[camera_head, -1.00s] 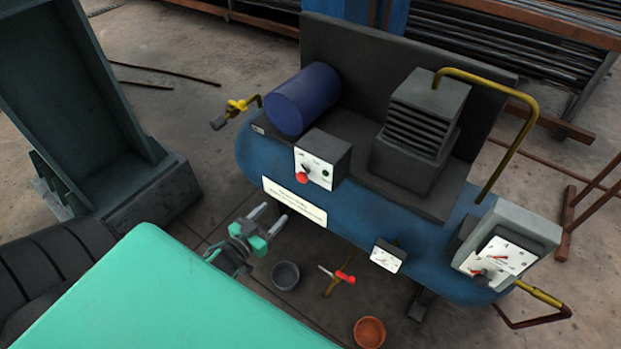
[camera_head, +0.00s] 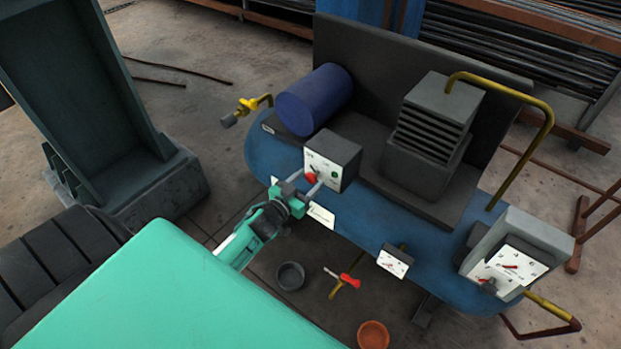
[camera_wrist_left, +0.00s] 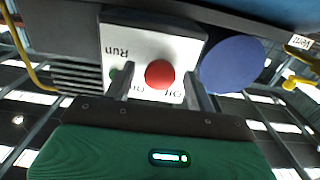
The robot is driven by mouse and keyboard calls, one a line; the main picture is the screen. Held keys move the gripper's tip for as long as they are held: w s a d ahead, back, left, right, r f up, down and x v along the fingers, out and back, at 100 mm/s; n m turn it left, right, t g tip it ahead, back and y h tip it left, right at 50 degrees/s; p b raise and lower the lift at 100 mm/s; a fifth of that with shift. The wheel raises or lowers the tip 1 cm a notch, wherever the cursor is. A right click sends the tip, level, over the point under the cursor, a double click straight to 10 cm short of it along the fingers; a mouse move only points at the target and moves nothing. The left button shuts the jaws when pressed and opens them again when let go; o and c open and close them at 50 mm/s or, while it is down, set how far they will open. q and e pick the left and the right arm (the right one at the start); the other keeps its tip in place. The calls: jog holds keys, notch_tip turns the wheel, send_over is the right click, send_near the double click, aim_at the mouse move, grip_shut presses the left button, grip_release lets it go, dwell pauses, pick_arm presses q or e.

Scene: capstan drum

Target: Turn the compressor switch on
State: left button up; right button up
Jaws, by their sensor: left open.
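The compressor (camera_head: 375,238) is a blue tank with a dark switch box (camera_head: 345,154) on its top left. The box's white face carries a red knob (camera_head: 311,178) and a green spot (camera_head: 334,189). My left gripper (camera_head: 306,188) is open in front of this face, its fingertips close to the red knob and partly covering the panel. In the left wrist view the red knob (camera_wrist_left: 159,74) shows between the two open fingers, with "Run" and "Off" lettering on the white face (camera_wrist_left: 150,48). I cannot tell whether the fingers touch the knob. My right gripper is not in view.
A grey bowl (camera_head: 290,275), an orange bowl (camera_head: 372,335) and a red-handled valve (camera_head: 347,280) are low in front. Gauges (camera_head: 508,268) are at the right.

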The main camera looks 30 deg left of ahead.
pick_arm(q)
jog(key=shift+w, duration=0.85)
jog(key=c, duration=1)
